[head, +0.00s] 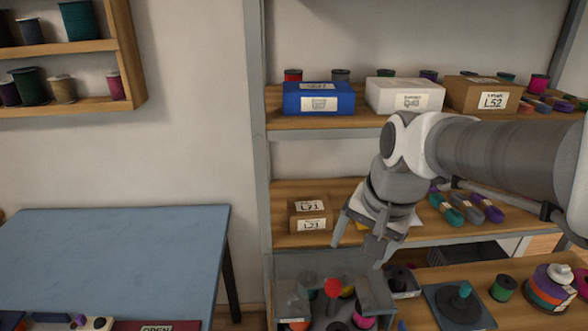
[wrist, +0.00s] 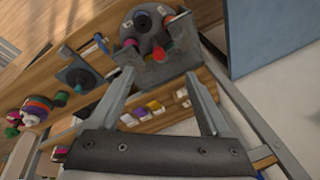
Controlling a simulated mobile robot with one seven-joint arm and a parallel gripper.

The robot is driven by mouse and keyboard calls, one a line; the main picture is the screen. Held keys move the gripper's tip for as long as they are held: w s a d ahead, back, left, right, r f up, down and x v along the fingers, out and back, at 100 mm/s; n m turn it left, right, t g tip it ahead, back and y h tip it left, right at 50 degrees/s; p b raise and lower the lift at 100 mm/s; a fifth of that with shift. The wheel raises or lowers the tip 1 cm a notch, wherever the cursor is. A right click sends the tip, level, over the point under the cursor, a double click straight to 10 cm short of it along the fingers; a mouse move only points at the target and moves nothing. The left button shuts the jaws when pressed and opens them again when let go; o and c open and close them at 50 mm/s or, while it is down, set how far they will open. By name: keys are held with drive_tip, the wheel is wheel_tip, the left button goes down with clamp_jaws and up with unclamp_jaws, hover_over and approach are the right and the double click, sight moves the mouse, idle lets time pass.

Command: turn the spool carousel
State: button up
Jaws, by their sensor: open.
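The spool carousel (wrist: 148,24) is a round grey disc carrying several coloured spools, beside a grey bracket plate. It shows at the top of the wrist view and, partly cut off and partly covered, at the bottom of the head view. A red knob-like piece (head: 333,288) stands up there; a red piece also shows in the wrist view (wrist: 159,54). My gripper (head: 356,256) is open and empty, its fingers pointing down above the carousel area. In the wrist view the fingers (wrist: 159,74) are spread wide, with the carousel beyond their tips. I see no contact.
The shelf unit (head: 350,240) holds boxes and thread bundles behind my gripper. A dark plate with a teal-topped spindle (head: 464,291) and stacked spools (head: 552,289) lie to the right. A blue table (head: 120,250) stands at left. A grey upright (head: 257,150) edges the shelf.

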drive_tip(key=w+f+m+g+p, duration=0.25)
drive_tip(key=w+m, duration=0.25)
drive_tip(key=w, duration=0.3)
drive_tip(key=m+h+p, duration=0.1)
drive_tip(key=m+p, duration=0.1)
drive_tip(key=m, duration=0.3)
approach(334, 284)
drive_tip(key=shift+m+g, duration=0.3)
drive_tip(key=shift+g, duration=0.15)
drive_tip(key=f, duration=0.6)
drive_tip(key=w+f, duration=0.1)
drive_tip(key=f, duration=0.2)
drive_tip(key=shift+f+p, duration=0.15)
drive_tip(key=shift+p, duration=0.25)
clamp_jaws()
